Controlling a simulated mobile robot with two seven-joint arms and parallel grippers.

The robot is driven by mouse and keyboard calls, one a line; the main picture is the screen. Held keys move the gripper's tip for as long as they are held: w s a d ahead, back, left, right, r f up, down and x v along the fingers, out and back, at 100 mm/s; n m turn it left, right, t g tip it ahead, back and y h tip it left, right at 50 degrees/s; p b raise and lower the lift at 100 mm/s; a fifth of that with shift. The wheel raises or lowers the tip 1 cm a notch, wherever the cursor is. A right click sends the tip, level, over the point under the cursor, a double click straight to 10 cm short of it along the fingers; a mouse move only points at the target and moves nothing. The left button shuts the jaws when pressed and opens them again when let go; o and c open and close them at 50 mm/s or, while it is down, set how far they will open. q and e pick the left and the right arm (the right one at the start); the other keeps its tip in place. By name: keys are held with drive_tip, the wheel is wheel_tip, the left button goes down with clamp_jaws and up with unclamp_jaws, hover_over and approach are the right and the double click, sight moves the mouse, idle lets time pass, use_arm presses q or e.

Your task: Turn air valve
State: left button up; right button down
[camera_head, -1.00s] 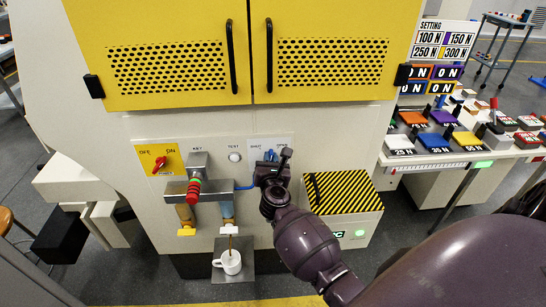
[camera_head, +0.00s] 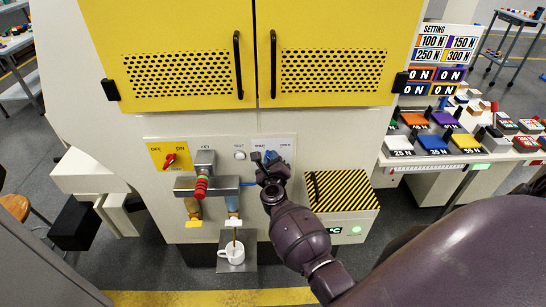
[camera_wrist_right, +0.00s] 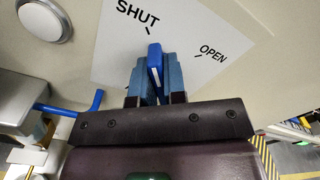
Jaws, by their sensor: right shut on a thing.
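The air valve has a blue handle (camera_wrist_right: 155,64) on a white plate marked SHUT and OPEN. The handle points up, close to the SHUT mark and left of the OPEN mark. My right gripper (camera_wrist_right: 155,88) is shut on this handle, one blue-grey finger on each side. In the head view my right gripper (camera_head: 268,160) is at the machine's front panel and hides most of the valve. My left gripper is not in view.
Left of the valve are a round white TEST button (camera_head: 240,155), a red-banded fitting (camera_head: 202,187) and a red switch (camera_head: 170,160). A white mug (camera_head: 232,253) stands below. A striped box (camera_head: 340,190) is close on the right.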

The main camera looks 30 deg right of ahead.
drive_tip(key=shift+n, duration=0.6)
drive_tip(key=shift+f, duration=0.1)
drive_tip(key=c, duration=1.2)
unclamp_jaws()
drive_tip(key=p+v, duration=0.2)
drive_tip(key=v, duration=0.9)
